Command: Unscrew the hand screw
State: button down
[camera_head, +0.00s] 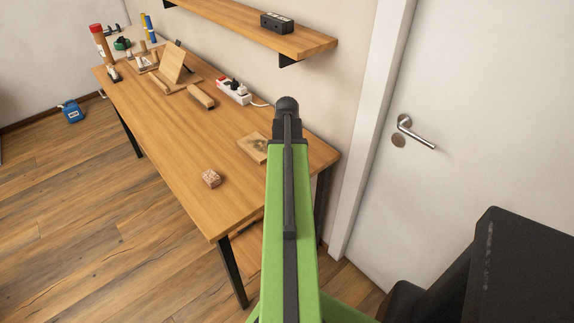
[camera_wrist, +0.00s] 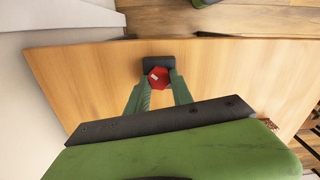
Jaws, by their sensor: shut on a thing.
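In the wrist view, the hand screw appears as a red, many-sided knob (camera_wrist: 159,76) with a small pale mark on top. It sits against a dark block (camera_wrist: 157,62) on the wooden table. My gripper (camera_wrist: 160,84) has its two green fingers closed in on the knob from the left and right, and it is shut on it. How the knob joins the dark block is hidden. In the head view, my green arm hides the gripper and the knob.
The wooden table (camera_head: 167,120) holds a speckled block (camera_head: 211,178), a flat board (camera_head: 252,146), a white power strip (camera_head: 234,91) and a wooden stand (camera_head: 172,63). A shelf (camera_head: 300,40) with a black box (camera_head: 277,22) hangs above. A door (camera_head: 470,110) stands at right.

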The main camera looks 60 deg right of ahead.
jog(key=n, duration=0.2)
jog(key=shift+n, duration=0.4)
jog(key=n, duration=0.4)
jog(key=shift+a+n, duration=0.1)
jog(key=shift+n, duration=0.3)
jog(key=shift+n, duration=0.3)
jog(key=n, duration=0.4)
jog(key=shift+n, duration=0.3)
jog(key=shift+s+a+n, duration=0.1)
jog(key=shift+n, duration=0.7)
jog(key=n, duration=0.3)
jog(key=shift+n, duration=0.3)
